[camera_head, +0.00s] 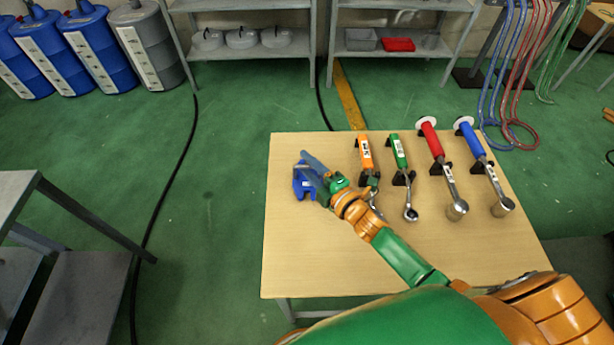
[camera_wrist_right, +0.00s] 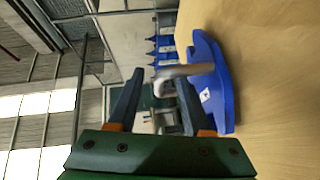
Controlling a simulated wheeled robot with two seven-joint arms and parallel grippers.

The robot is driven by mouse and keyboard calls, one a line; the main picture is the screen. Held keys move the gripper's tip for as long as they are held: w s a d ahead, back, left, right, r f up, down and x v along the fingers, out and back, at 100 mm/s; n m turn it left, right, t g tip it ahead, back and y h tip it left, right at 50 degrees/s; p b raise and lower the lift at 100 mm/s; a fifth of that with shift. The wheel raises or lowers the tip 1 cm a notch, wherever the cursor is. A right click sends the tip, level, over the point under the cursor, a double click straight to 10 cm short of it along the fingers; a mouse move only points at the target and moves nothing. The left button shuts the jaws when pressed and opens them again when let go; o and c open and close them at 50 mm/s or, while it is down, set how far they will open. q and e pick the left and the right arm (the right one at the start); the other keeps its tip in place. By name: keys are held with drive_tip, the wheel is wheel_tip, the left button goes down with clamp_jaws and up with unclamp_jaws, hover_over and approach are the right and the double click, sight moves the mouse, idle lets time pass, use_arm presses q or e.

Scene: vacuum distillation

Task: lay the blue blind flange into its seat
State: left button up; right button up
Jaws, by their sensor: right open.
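I cannot make out the seat. My left gripper is out of view.
Tools with orange (camera_head: 365,152), green (camera_head: 398,150), red (camera_head: 432,140) and blue (camera_head: 470,140) handles rest on black stands right of my gripper. The table's left edge is close to the flange. The front left of the tabletop is clear.

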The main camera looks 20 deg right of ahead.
clamp_jaws()
idle(1.4)
